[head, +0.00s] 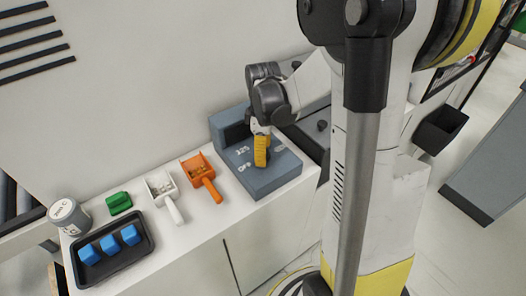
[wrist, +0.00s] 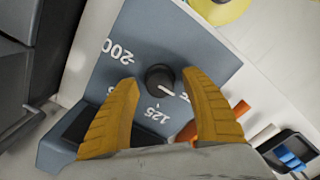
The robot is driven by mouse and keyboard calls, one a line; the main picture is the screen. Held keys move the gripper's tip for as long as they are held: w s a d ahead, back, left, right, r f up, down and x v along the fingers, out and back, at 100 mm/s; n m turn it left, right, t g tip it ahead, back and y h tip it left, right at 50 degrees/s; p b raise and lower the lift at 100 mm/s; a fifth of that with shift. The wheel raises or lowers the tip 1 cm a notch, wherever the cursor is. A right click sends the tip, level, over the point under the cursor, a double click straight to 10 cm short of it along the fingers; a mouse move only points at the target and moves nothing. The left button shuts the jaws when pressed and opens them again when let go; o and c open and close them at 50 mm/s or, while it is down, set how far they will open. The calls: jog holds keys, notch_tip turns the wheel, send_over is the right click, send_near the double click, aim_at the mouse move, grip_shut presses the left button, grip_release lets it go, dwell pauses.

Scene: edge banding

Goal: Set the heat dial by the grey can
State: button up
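The heat dial (wrist: 160,78) is a dark round knob on a blue-grey unit (head: 268,180). Its white mark points to the lower right in the wrist view, toward a label partly hidden by the right finger. The labels "200" and "125" are readable around it. My gripper (wrist: 159,80) is open, with one yellow finger on each side of the dial; I cannot tell whether they touch it. In the head view my gripper (head: 261,152) is over the unit's top and hides the dial. The grey can (head: 64,214) with a pale label stands at the counter's left end; its writing is too small to read.
Along the white counter (head: 207,232) are an orange scoop (head: 203,178), a white scoop (head: 164,190), a green block (head: 119,203) and a black tray (head: 104,268) with blue blocks (head: 109,244). A wall stands behind.

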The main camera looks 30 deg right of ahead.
grip_shut()
